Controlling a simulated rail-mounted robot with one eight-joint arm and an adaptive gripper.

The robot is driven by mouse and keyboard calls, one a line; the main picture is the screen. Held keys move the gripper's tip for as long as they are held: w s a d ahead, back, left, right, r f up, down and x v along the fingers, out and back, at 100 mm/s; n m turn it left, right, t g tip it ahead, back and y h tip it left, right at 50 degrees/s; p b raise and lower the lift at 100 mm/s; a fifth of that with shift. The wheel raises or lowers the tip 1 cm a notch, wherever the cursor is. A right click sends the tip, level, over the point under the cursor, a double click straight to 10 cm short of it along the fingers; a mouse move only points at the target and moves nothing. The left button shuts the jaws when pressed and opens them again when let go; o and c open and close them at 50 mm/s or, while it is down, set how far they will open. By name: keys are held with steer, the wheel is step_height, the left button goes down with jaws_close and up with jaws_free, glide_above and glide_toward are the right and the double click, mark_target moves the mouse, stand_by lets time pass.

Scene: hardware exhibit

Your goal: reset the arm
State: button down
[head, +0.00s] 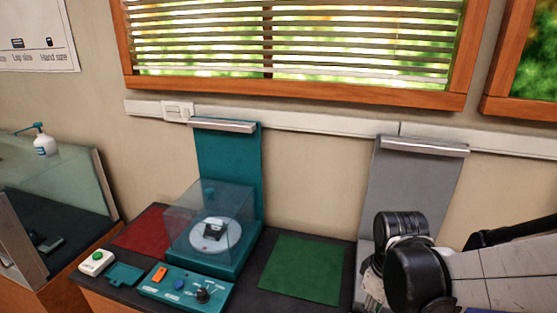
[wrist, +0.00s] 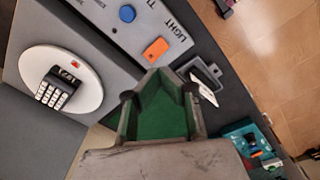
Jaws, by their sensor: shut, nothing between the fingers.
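My gripper (wrist: 168,78) shows at the bottom centre of the wrist view. Its fingers are shut, with their tips together and nothing held. Green surface shows through the gap framed by the finger links. In the head view my arm's dark joints and pale link stand at the right, in front of the grey back panel (head: 412,180). I cannot make out the gripper in the head view.
A grey control panel (wrist: 150,18) has a blue button (wrist: 127,13) and an orange switch (wrist: 156,48). A white disc (wrist: 82,68) bears a small keypad device (wrist: 55,87). The teal station (head: 235,258) with a clear cover and a green mat (head: 303,268) are left of my arm.

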steer(key=s+a+r+m+t, duration=0.1)
steer(key=s+r+m+t, duration=0.1)
steer(key=r, duration=0.5)
steer(key=s+a+r+m+t, duration=0.1)
steer(key=s+r+m+t, duration=0.1)
steer(key=r+m+t, duration=0.2)
steer(key=shift+s+a+r+m+t, duration=0.3)
steer(key=shift+r+m, duration=0.4)
steer(key=shift+r, duration=0.95)
